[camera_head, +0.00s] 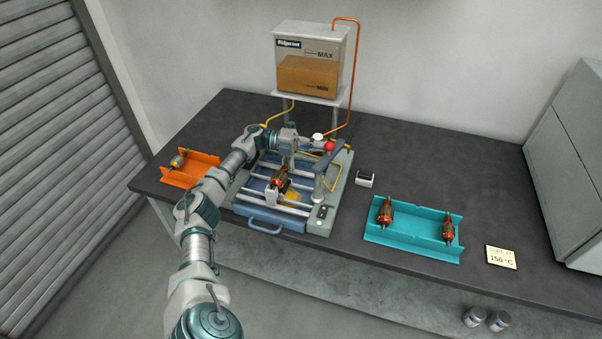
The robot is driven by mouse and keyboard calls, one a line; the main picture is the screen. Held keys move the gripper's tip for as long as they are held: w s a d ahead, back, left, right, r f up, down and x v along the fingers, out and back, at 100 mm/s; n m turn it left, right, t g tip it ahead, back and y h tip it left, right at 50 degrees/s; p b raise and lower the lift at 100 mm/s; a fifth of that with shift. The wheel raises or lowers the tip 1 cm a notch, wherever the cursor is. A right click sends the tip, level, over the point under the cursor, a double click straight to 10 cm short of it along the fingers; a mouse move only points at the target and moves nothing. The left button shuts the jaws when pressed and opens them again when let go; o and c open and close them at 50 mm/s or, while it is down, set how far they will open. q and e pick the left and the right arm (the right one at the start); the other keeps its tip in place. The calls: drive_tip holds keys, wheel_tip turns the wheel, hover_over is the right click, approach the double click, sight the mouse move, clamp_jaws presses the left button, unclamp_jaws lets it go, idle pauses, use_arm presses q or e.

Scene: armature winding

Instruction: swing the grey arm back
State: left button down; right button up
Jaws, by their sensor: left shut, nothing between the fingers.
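The grey arm (331,158) is a dark grey bar on an upright post at the right side of the winding machine (322,222). It points up and to the right, toward the back. My left arm reaches in over the machine from the lower left. Its gripper (322,146) is shut and empty, close by the red knob (329,146) and left of the grey arm's upper end. I cannot tell whether it touches either. A copper-wound armature (279,178) sits in the middle of the machine, partly hidden. My right gripper is out of view.
An orange tray (203,178) with one armature stands on the left. A teal tray (412,244) with two armatures and a 150 °C card (501,257) lie on the right. A labelled box (311,60) stands behind the machine, with an orange pipe. The right-rear bench is clear.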

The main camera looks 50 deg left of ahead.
use_arm(q)
drive_tip(key=shift+w+d+f, duration=0.15)
drive_tip(key=shift+w+d, duration=0.05)
drive_tip(key=shift+w, duration=0.25)
drive_tip(key=shift+w+d+f, duration=0.1)
drive_tip(key=shift+w+d, duration=0.1)
drive_tip(key=shift+w, duration=0.2)
